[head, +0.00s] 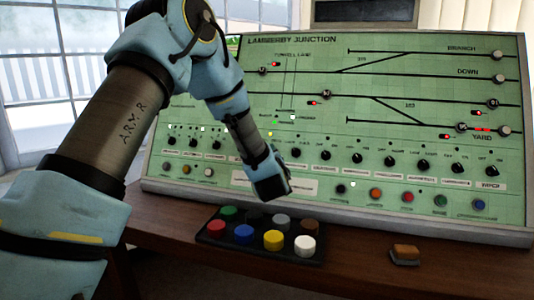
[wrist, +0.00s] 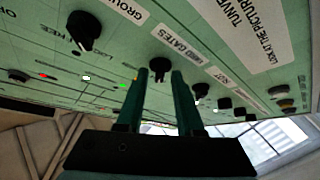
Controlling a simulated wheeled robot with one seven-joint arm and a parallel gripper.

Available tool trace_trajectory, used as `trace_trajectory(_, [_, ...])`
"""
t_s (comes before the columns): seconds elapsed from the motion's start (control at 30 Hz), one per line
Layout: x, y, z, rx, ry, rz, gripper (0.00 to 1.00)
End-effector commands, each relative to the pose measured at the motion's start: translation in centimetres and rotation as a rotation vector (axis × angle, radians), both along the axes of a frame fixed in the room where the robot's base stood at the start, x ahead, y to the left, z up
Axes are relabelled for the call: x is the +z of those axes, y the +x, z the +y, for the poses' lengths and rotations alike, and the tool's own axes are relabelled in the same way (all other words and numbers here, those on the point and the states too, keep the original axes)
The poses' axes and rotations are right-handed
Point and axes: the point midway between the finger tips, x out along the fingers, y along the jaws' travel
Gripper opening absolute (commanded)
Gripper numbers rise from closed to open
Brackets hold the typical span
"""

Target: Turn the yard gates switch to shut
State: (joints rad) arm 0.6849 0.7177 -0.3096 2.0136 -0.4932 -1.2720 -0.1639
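The green control panel (head: 345,130) is headed "Lamberby Junction" and has a row of black rotary switches along its lower part. In the wrist view, a black switch knob (wrist: 160,66) beside a label ending in "GATES" (wrist: 178,46) lies just beyond my fingertips, roughly between them. My gripper (wrist: 157,82) has its two fingers apart, with nothing held. I cannot tell whether the fingers touch the knob, or which setting it points to. In the head view my gripper (head: 271,185) is near the panel's lower part and hides what lies behind it.
Neighbouring knobs (wrist: 84,28) and (wrist: 201,90) stand on either side. Coloured push buttons (head: 408,197) line the panel's lower edge. A dark tray (head: 262,258) with coloured round pieces and a brown-topped block (head: 405,253) are on the wooden desk (head: 350,275).

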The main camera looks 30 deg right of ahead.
Motion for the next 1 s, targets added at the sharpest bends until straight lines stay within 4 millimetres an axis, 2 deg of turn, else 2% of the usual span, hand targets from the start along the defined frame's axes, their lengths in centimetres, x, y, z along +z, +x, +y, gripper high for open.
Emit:
trace_trajectory(0.37, [0.0, -0.3, 0.1, -0.001, 0.001, -0.001, 0.45])
trace_trajectory(0.47, [0.0, -1.3, 0.5, -0.002, 0.0, -0.001, 0.45])
trace_trajectory(0.8, [-0.1, -7.2, 3.3, -0.003, 0.001, -0.001, 0.45])
trace_trajectory(1.0, [0.0, -9.3, 4.3, -0.002, 0.001, -0.001, 0.45])
